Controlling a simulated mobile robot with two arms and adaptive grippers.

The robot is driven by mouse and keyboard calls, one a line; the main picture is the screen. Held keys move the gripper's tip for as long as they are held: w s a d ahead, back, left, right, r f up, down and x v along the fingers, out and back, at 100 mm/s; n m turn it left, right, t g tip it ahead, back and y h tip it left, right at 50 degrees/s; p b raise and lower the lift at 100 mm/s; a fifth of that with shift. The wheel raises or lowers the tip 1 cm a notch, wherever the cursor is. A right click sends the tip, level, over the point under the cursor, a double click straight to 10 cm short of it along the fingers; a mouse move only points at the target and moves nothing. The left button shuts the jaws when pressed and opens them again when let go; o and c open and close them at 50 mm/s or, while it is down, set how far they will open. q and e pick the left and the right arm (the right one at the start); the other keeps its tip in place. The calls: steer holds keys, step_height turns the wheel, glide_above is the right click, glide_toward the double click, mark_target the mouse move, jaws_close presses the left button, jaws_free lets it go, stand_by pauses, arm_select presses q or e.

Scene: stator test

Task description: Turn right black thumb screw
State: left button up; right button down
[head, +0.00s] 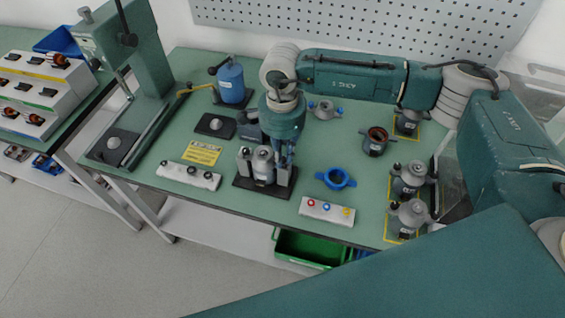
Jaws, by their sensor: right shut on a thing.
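A fixture on a black base plate (250,187) stands near the front middle of the green table. It has a grey cylindrical part (263,163) between two upright posts, with a small black screw top (244,150) on the left post. My right gripper (285,160) reaches down from above onto the top of the right post (283,178). It is shut at the right black thumb screw, which its fingers mostly hide. My left gripper is not in view.
A white button box (189,177) lies left of the fixture, another (327,211) to the right. A blue ring (335,179) and a dark round housing (375,142) are to the right. Grey motor units (408,217) stand at the right edge. A tall press (132,55) stands left.

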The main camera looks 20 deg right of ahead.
steer(key=shift+n+b, duration=1.2)
steer(key=shift+b, duration=0.15)
steer(key=shift+r, duration=0.1)
steer(key=c, duration=1.7)
jaws_free()
steer(key=shift+r, duration=4)
